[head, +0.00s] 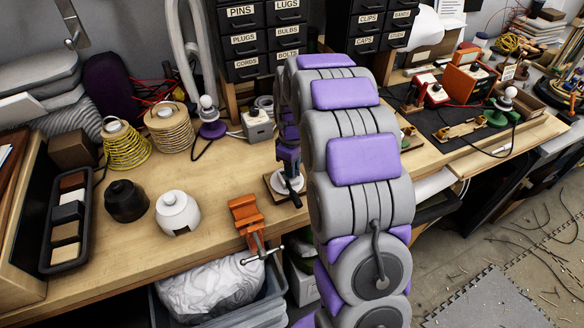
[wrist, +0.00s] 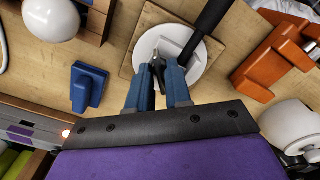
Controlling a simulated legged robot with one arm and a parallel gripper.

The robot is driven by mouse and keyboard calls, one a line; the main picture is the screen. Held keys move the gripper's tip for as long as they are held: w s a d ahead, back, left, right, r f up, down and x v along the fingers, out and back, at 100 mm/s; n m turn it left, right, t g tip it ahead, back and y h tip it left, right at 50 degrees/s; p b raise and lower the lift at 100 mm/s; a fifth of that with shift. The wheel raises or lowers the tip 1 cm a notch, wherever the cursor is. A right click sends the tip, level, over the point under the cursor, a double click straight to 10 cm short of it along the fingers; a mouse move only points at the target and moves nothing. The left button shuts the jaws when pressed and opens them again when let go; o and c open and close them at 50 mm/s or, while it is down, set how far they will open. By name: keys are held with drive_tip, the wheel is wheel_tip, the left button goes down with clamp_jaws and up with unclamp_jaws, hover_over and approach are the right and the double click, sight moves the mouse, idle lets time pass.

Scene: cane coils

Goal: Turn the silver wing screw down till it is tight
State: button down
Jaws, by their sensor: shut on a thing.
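In the wrist view the blue fingers of my gripper (wrist: 163,75) are shut on the wing screw (wrist: 157,58), a small silver-grey piece with dark shading between the tips. It sits over the middle of a round white disc (wrist: 198,70) on a square wooden board (wrist: 150,20). A black handle (wrist: 212,18) runs from the disc's centre toward the upper right. In the head view my gripper (head: 288,160) reaches down over the white disc (head: 280,182) near the bench's front edge. The screw itself is hidden there by my gripper. How far it is threaded cannot be told.
An orange vise (head: 246,213) is clamped at the bench edge, left of the disc; it also shows in the wrist view (wrist: 262,75). A white pot (head: 178,212) and a black pot (head: 126,200) stand farther left. A blue block (wrist: 87,86) lies near the disc.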

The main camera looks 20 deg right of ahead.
drive_tip(key=shift+a+r+n+p, duration=0.1)
drive_tip(key=shift+r+n+p, duration=0.05)
drive_tip(key=shift+n+p, duration=1.05)
drive_tip(key=shift+n, duration=0.4)
drive_tip(key=c, duration=1.2)
unclamp_jaws()
drive_tip(key=shift+c, duration=0.2)
drive_tip(key=shift+r+p, duration=1.6)
drive_tip(key=shift+r, duration=1.55)
